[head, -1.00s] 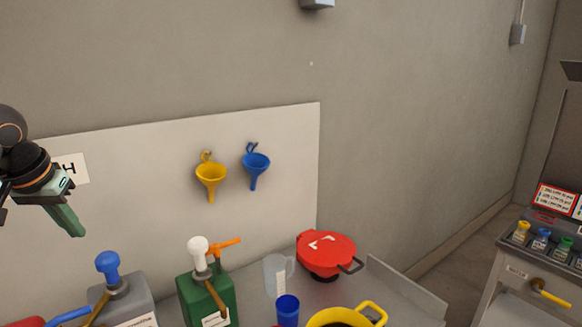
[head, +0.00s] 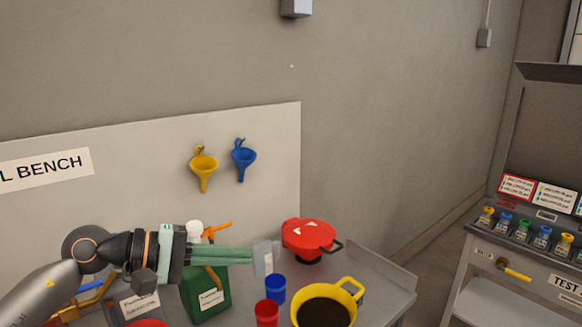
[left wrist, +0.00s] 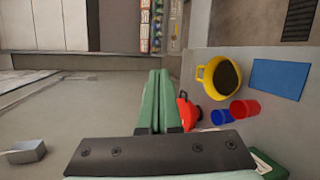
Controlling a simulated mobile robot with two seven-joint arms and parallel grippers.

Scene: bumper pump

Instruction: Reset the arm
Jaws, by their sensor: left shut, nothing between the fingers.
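My left gripper (head: 250,255) comes in from the left in the head view, above the bench. Its green fingers are shut with nothing between them and point right, towards the red lidded pot (head: 308,236). In the left wrist view the shut fingers (left wrist: 157,90) stretch across open space, with the red pot (left wrist: 187,110) just to their right. A green pump can (head: 207,300) stands below the arm, partly hidden by it. My right gripper is not in view.
A yellow pot (head: 320,306) with dark contents, a blue cup (head: 275,289) and a red cup (head: 266,313) stand on the bench. Yellow (head: 203,165) and blue (head: 243,157) funnels hang on the back panel (head: 130,185). A test bench (head: 520,255) stands at right.

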